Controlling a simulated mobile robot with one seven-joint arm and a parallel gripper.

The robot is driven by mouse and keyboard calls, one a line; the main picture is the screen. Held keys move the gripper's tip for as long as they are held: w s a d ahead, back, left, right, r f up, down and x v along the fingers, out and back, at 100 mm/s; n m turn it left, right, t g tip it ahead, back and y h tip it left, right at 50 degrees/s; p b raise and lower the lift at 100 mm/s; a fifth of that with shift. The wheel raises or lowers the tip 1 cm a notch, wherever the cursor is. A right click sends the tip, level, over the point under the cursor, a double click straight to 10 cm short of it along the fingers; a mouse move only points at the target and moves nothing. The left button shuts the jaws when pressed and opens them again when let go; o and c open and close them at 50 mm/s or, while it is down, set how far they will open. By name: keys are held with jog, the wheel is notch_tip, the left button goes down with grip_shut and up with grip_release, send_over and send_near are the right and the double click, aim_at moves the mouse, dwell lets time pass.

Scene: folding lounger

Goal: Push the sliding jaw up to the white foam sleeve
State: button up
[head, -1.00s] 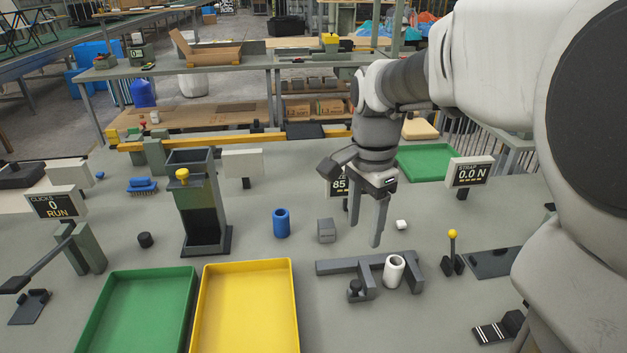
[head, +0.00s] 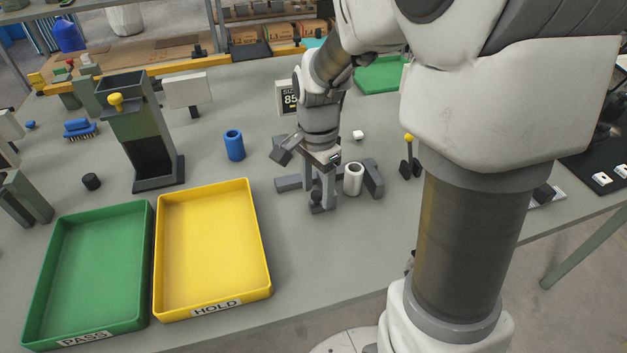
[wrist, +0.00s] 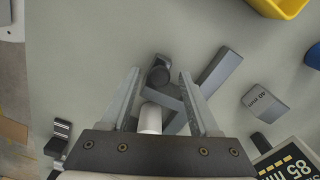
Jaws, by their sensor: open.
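The white foam sleeve (head: 353,180) stands upright in the dark grey gauge, left of its right-hand jaw (head: 374,178). The gauge's bar (head: 288,183) sticks out to the left. The sliding jaw with its round knob (head: 316,207) is mostly hidden behind my gripper (head: 318,198) in the head view. In the wrist view, the knob (wrist: 158,75) shows between the tips of my open gripper (wrist: 160,76), and the sleeve (wrist: 150,119) is nearer the palm. The bar (wrist: 222,70) runs off to the right. I cannot tell whether the fingers touch the knob or the jaw touches the sleeve.
A yellow HOLD tray (head: 212,240) and a green PASS tray (head: 90,270) lie left of the gauge. A blue cylinder (head: 234,145) stands behind it. A yellow-knobbed lever (head: 409,155) stands right.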

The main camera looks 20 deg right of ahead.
grip_shut()
dwell(1.4)
